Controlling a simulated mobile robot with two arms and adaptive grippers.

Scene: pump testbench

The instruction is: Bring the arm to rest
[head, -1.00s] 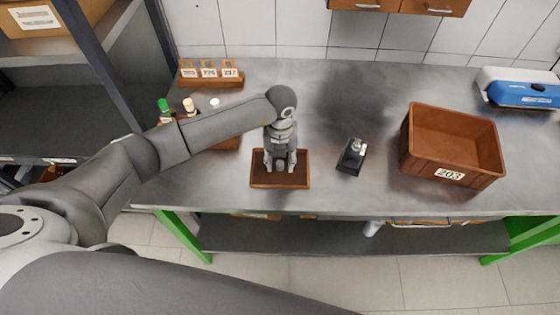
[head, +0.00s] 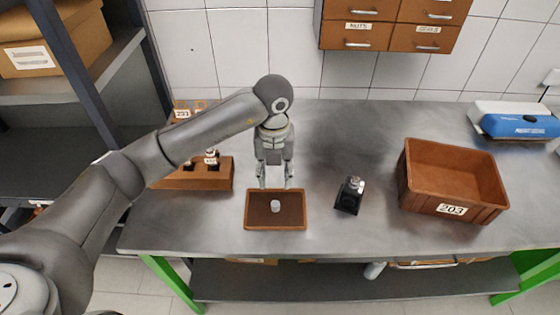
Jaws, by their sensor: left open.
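My left gripper (head: 275,183) is open and empty, pointing down. In the picture it shows just above the back edge of a shallow brown tray (head: 248,222). A small whitish cylindrical piece (head: 275,206) is in the tray, apart from the fingers. My left arm reaches in from the left over the workbench. My right gripper is not in view.
A black device (head: 349,196) stands on the metal bench (head: 330,130) right of the tray. A brown bin labelled 203 (head: 452,210) is further right, with a blue and white case (head: 519,125) behind. A wooden rack (head: 205,180) is partly hidden by my arm. Drawers (head: 395,25) hang above.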

